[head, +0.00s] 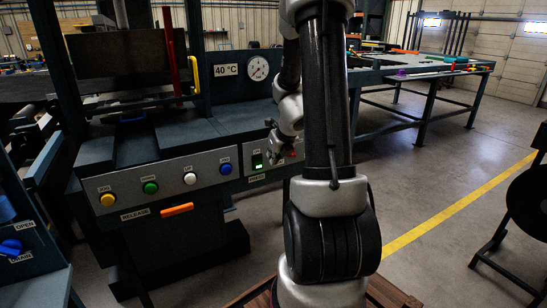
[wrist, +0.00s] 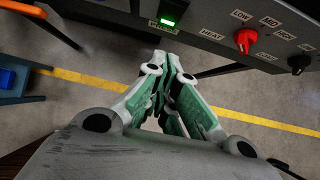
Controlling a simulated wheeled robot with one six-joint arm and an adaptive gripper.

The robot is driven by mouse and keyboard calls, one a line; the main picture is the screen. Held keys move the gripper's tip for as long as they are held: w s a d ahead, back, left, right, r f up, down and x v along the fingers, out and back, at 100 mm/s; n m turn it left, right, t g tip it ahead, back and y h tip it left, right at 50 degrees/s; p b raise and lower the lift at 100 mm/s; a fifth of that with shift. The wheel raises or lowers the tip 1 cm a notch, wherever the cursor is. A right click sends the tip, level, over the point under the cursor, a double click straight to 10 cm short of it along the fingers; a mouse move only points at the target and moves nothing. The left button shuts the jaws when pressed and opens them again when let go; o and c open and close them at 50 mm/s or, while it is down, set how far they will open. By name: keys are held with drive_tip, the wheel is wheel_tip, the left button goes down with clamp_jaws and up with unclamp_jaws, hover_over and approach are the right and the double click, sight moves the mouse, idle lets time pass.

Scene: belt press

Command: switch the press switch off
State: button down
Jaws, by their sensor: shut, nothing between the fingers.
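The press switch (head: 257,162) is a dark rocker with a lit green part, set in the grey front panel of the press, above a label reading PRESS. In the head view my gripper (head: 276,152) is just right of the switch, partly hidden by my arm. I see no contact with the switch.
A red knob (wrist: 245,38) and a black knob (wrist: 298,63) sit on the panel to the right. Yellow (head: 107,199), green (head: 151,188), white (head: 190,179) and blue (head: 225,168) buttons lie to the left, above an orange release handle (head: 177,210).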

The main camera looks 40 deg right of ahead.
sight(262, 169)
idle(0.3)
drive_tip(key=shift+s+a+f, duration=0.2)
drive_tip(key=shift+s+f, duration=0.05)
drive_tip(key=shift+f, duration=0.25)
drive_tip(key=shift+w+d+r+x, duration=0.1)
drive_tip(key=shift+w+r+x, duration=0.25)
drive_tip(key=shift+x, duration=1.8)
drive_tip(key=shift+w+d+r+x, duration=0.15)
drive_tip(key=shift+w+x, duration=0.3)
drive_tip(key=shift+x, duration=1.7)
drive_tip(key=shift+w+a+r+x, duration=0.1)
drive_tip(key=shift+w+r+x, duration=0.3)
drive_tip(key=shift+x, duration=1.75)
